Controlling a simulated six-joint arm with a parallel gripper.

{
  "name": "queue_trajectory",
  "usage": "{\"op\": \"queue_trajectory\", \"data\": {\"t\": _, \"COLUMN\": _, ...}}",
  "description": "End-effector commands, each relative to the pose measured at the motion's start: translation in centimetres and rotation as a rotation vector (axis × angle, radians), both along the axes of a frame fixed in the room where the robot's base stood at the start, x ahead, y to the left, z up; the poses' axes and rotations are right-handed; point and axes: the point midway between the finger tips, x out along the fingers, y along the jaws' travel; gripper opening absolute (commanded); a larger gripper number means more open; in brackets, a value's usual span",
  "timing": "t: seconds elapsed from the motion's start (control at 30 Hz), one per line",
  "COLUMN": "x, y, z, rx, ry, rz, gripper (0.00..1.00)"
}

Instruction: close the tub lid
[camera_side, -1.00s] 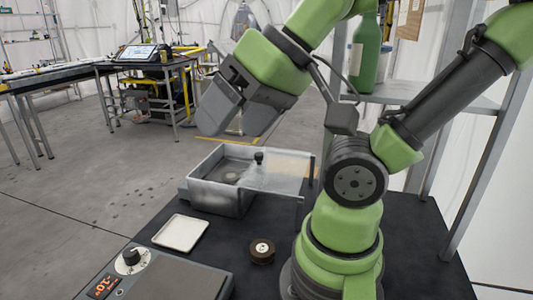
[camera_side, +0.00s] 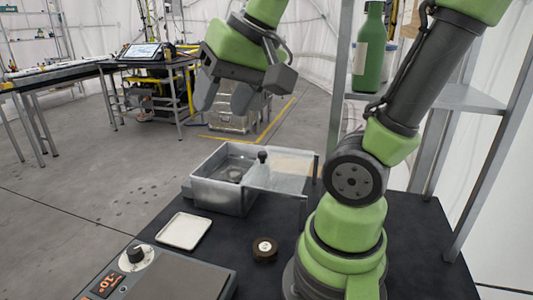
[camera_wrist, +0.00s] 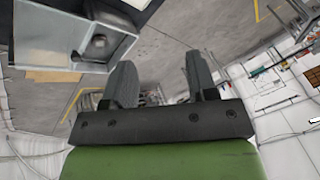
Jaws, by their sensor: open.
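The grey metal tub (camera_side: 222,196) stands on the dark bench, left of my arm's base. Its clear lid (camera_side: 290,173) with a black knob (camera_side: 262,156) is slid to the right. It covers only the right part and sticks out past the tub's right wall; the left part is open, with a round dark thing inside. My gripper (camera_side: 226,100) hangs in the air above and behind the tub, apart from lid and knob. Its jaws are open and empty. In the wrist view the jaws (camera_wrist: 162,82) are spread, and the tub (camera_wrist: 60,35) shows at upper left.
A white tray (camera_side: 184,231) lies in front of the tub. A dark round puck (camera_side: 265,249) sits right of it, near my base. A box with a dial and display (camera_side: 165,277) is at front left. A shelf with a green bottle (camera_side: 369,50) stands behind at right.

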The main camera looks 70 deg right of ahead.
Motion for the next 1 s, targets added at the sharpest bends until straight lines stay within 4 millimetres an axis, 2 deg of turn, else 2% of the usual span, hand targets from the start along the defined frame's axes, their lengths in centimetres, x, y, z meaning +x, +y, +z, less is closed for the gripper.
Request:
{"op": "queue_trajectory", "data": {"t": 0.03, "x": 1.4, "y": -2.0, "z": -0.2, "rx": 0.010, "ry": 0.053, "rz": -0.089, "gripper": 0.53}}
{"op": "queue_trajectory", "data": {"t": 0.1, "x": 2.9, "y": -4.7, "z": -0.7, "rx": 0.028, "ry": 0.117, "rz": -0.208, "gripper": 0.53}}
{"op": "queue_trajectory", "data": {"t": 0.23, "x": 4.6, "y": -10.6, "z": -2.5, "rx": 0.070, "ry": 0.234, "rz": -0.427, "gripper": 0.53}}
{"op": "queue_trajectory", "data": {"t": 0.4, "x": 4.6, "y": -18.2, "z": -6.0, "rx": 0.133, "ry": 0.368, "rz": -0.690, "gripper": 0.53}}
{"op": "queue_trajectory", "data": {"t": 0.5, "x": 3.8, "y": -21.4, "z": -8.0, "rx": 0.165, "ry": 0.424, "rz": -0.803, "gripper": 0.53}}
{"op": "queue_trajectory", "data": {"t": 0.6, "x": 3.0, "y": -23.3, "z": -9.3, "rx": 0.186, "ry": 0.459, "rz": -0.875, "gripper": 0.53}}
{"op": "queue_trajectory", "data": {"t": 0.7, "x": 2.6, "y": -24.2, "z": -10.1, "rx": 0.196, "ry": 0.475, "rz": -0.908, "gripper": 0.53}}
{"op": "queue_trajectory", "data": {"t": 0.87, "x": 2.5, "y": -24.3, "z": -11.7, "rx": 0.199, "ry": 0.482, "rz": -0.914, "gripper": 0.53}}
{"op": "queue_trajectory", "data": {"t": 1.0, "x": 2.5, "y": -24.2, "z": -14.2, "rx": 0.199, "ry": 0.483, "rz": -0.912, "gripper": 0.53}}
